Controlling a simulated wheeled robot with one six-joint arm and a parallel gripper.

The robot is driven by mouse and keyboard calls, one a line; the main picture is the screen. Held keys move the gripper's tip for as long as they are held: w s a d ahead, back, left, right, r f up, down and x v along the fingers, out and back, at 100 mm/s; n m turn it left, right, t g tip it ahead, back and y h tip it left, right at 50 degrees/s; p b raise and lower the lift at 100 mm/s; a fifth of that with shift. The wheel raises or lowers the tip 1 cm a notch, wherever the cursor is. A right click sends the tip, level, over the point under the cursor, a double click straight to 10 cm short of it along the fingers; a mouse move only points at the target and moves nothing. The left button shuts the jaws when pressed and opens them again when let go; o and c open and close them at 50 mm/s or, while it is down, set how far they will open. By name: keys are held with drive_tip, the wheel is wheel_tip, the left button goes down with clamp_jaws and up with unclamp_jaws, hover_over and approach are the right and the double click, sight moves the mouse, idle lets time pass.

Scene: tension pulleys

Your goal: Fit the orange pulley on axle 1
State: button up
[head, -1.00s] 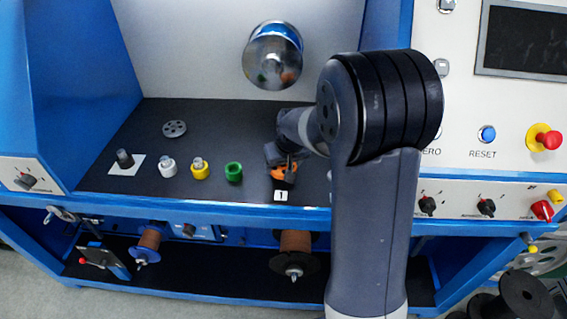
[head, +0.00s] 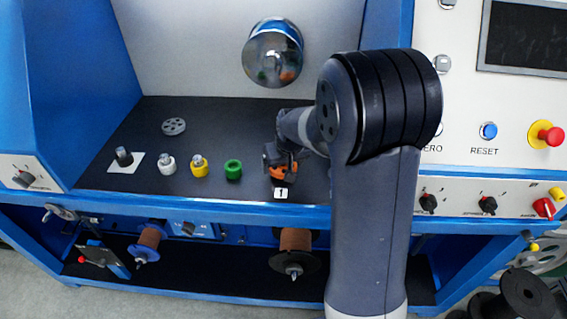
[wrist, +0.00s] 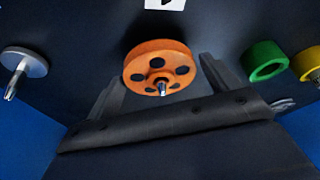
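The orange pulley (wrist: 160,65) sits around a metal axle (wrist: 162,88), whose tip shows through its centre hole in the wrist view. In the head view the pulley (head: 279,174) is behind the label 1 (head: 281,191), partly covered by my gripper (head: 279,155). In the wrist view my gripper (wrist: 160,72) is open. One finger is on each side of the pulley, with a visible gap to it. I cannot tell whether the pulley is fully seated.
A green ring (head: 233,169), a yellow (head: 198,165) and a white piece (head: 167,164) stand to the left. A grey holed wheel (head: 174,127) lies behind them. A silver disc with a pin (wrist: 24,62) shows in the wrist view. A shiny drum (head: 272,55) hangs above.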

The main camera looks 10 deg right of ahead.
drive_tip(key=shift+o, duration=1)
drive_tip(key=shift+r, duration=0.1)
drive_tip(key=v, duration=1)
drive_tip(key=shift+r, duration=0.3)
drive_tip(key=shift+s, duration=0.1)
drive_tip(key=x, duration=1.1)
drive_tip(key=shift+r, duration=0.15)
drive_tip(key=shift+s+r, duration=0.1)
drive_tip(key=shift+s, duration=0.05)
